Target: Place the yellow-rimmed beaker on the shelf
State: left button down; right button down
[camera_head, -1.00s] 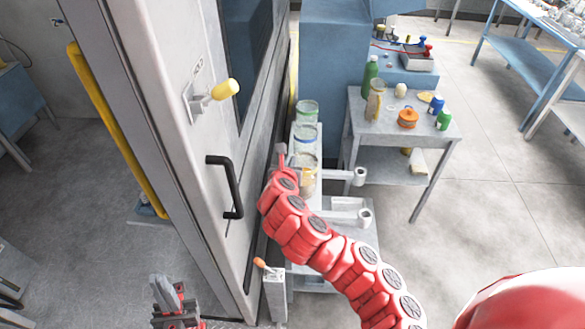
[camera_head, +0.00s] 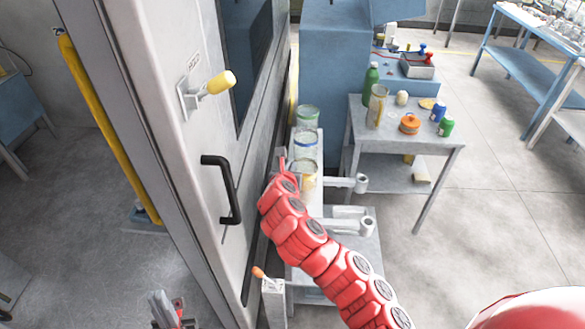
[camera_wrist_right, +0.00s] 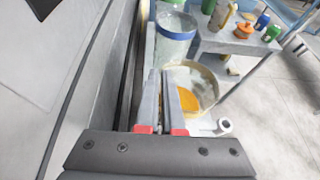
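The yellow-rimmed beaker (camera_head: 308,180) stands nearest in a row on a narrow pale stand beside the grey cabinet. It also shows in the right wrist view (camera_wrist_right: 205,88), with orange-yellow contents low inside. My right gripper (camera_head: 283,163) is at the beaker's left side. In the right wrist view its fingers (camera_wrist_right: 160,78) are close together, overlapping the beaker's left edge; I cannot tell whether they pinch the wall. My left gripper (camera_head: 167,305) is low at the bottom edge, partly cut off and away from the beakers. Which surface is the task's shelf is unclear.
A blue-rimmed beaker (camera_head: 305,147) and a green-rimmed beaker (camera_head: 307,117) stand behind it. The cabinet door with a black handle (camera_head: 222,190) is close on the left. A grey table (camera_head: 365,138) with bottles and cans stands right, with a lower shelf (camera_head: 385,176).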

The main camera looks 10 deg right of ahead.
jog(key=shift+f, duration=0.15)
jog(key=c, duration=1)
grip_release()
jog(key=shift+c, duration=0.2)
